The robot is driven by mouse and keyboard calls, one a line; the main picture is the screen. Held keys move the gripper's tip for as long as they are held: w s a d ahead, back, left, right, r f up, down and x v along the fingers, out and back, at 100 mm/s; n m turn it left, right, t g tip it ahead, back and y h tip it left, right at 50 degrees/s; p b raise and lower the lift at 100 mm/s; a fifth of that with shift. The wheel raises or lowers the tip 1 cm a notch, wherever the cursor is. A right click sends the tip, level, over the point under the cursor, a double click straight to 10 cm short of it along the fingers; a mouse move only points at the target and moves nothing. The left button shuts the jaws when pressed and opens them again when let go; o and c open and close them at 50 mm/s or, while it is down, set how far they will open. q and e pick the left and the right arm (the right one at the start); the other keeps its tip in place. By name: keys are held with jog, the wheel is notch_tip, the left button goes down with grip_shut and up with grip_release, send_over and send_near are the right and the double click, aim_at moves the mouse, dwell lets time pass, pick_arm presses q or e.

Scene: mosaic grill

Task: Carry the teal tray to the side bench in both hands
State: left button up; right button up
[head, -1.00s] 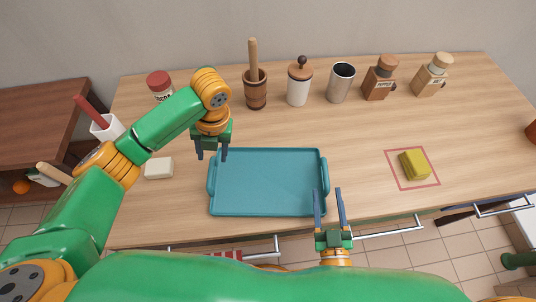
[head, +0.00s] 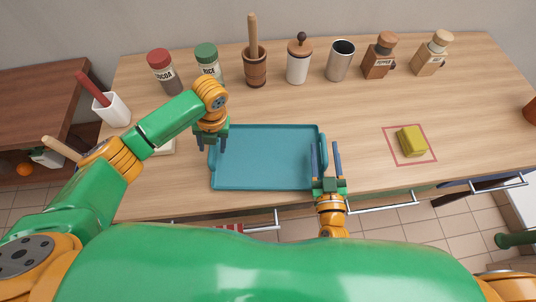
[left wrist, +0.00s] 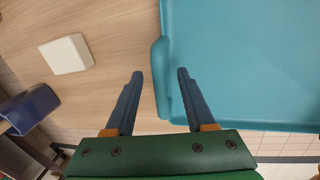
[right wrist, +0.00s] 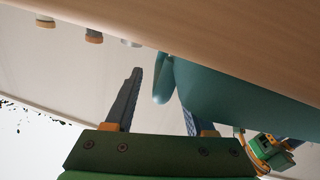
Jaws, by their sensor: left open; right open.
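The teal tray (head: 265,160) lies flat and empty on the wooden counter near its front edge. My left gripper (head: 211,148) is open at the tray's left handle. In the left wrist view, that handle (left wrist: 160,75) lies between its spread fingers. My right gripper (head: 326,148) is open at the tray's right end. In the right wrist view, the right handle (right wrist: 163,80) shows between its fingers, not visibly pinched. A brown bench (head: 45,95), likely the side bench, stands at the far left; my left arm hides part of the area beside it.
Jars, a mortar (head: 255,65) and a metal cup (head: 340,60) line the back of the counter. A yellow sponge (head: 411,140) sits in a red square at right. A white block (left wrist: 66,54) lies left of the tray. A white holder (head: 110,108) stands at the counter's left end.

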pick_arm(q)
jog(key=shift+w, duration=0.1)
grip_shut()
pick_arm(e)
grip_shut()
